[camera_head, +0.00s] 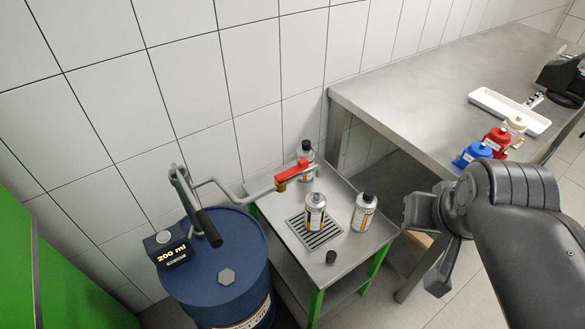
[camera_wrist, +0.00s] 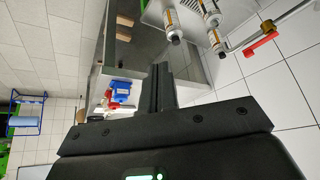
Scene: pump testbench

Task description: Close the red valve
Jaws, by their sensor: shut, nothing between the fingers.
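The red valve (camera_head: 291,172) is a lever handle near the outlet end of a grey bent pipe (camera_head: 225,192) that comes from the pump on the blue drum. A brass-coloured piece shows below the handle. The handle points roughly along the pipe, to the right. The red valve also shows at the upper right of the wrist view (camera_wrist: 260,45), beside the pipe. My gripper (camera_head: 418,212) is in the air right of the small steel table, well apart from the valve. In the wrist view its fingers (camera_wrist: 162,72) are together and hold nothing.
The blue drum (camera_head: 218,262) stands left of the small steel table (camera_head: 275,222). A bottle (camera_head: 315,213) stands on the table's grate, with another bottle (camera_head: 364,212) right of it and one (camera_head: 306,153) behind. A large bench (camera_head: 420,92) stands at the right.

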